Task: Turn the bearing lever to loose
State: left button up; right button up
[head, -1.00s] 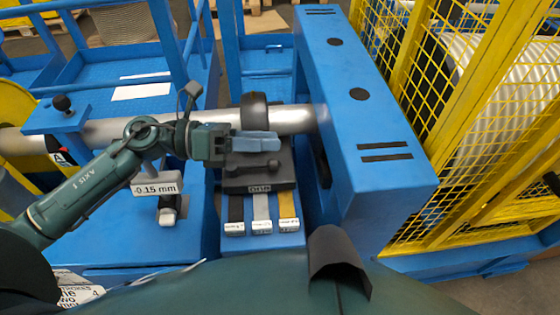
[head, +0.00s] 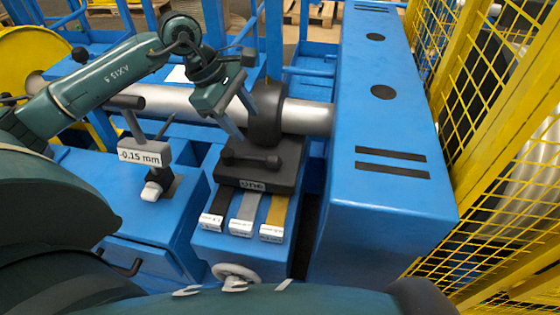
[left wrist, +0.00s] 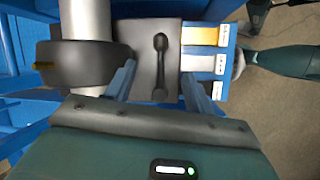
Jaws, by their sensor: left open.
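The bearing lever (head: 250,158) is a dark bar with a rounded knob at its end, lying on top of the dark bearing block (head: 285,160). In the left wrist view the lever (left wrist: 160,68) runs up and down the picture, with its wider end at the top. My left gripper (head: 247,126) is open and empty, just behind and above the lever, beside the black ring on the shaft. In the left wrist view the fingers (left wrist: 157,70) stand to either side of the lever, with gaps on both sides; contact is not visible. My right gripper is not in view.
A steel shaft (head: 307,117) passes through the black ring (head: 267,112). Black, grey and yellow labelled strips (head: 275,210) lie in front of the block. A "-0.15 mm" gauge (head: 140,157) stands left. A large blue housing (head: 385,130) and yellow fence (head: 500,130) bound the right.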

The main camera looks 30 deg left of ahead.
aim_at(270, 157)
pick_arm(q)
jog(key=x, duration=1.2)
jog(key=shift+d+f, duration=0.1)
jog(key=shift+f, duration=0.25)
jog(key=shift+c, duration=0.3)
grip_shut()
